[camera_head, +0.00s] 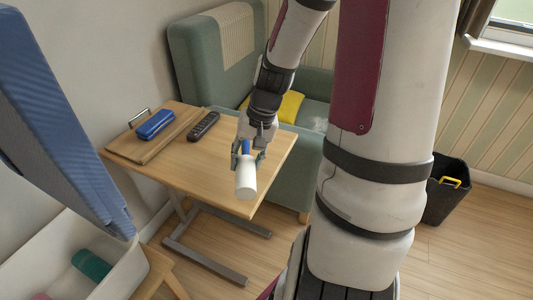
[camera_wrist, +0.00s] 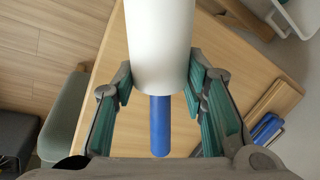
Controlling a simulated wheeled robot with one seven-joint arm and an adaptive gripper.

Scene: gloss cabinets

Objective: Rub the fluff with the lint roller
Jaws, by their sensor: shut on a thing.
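The lint roller has a white roll (camera_head: 246,180) and a blue handle. My gripper (camera_head: 249,152) is shut on it and holds it over the front part of the wooden side table (camera_head: 228,160). The roll points down toward the front edge in the head view; whether it touches the table cannot be told. In the wrist view the white roll (camera_wrist: 160,40) and the blue handle (camera_wrist: 160,128) lie between the green-padded fingers of my gripper (camera_wrist: 161,88). No fluff can be made out in either view.
A wooden board (camera_head: 140,147) with a blue case (camera_head: 155,124) and a dark remote (camera_head: 204,126) lie on the table. Behind stands a green armchair (camera_head: 195,60) with a yellow cushion (camera_head: 290,107). A blue padded panel (camera_head: 60,120), white bin (camera_head: 125,275) and black bin (camera_head: 447,195) flank it.

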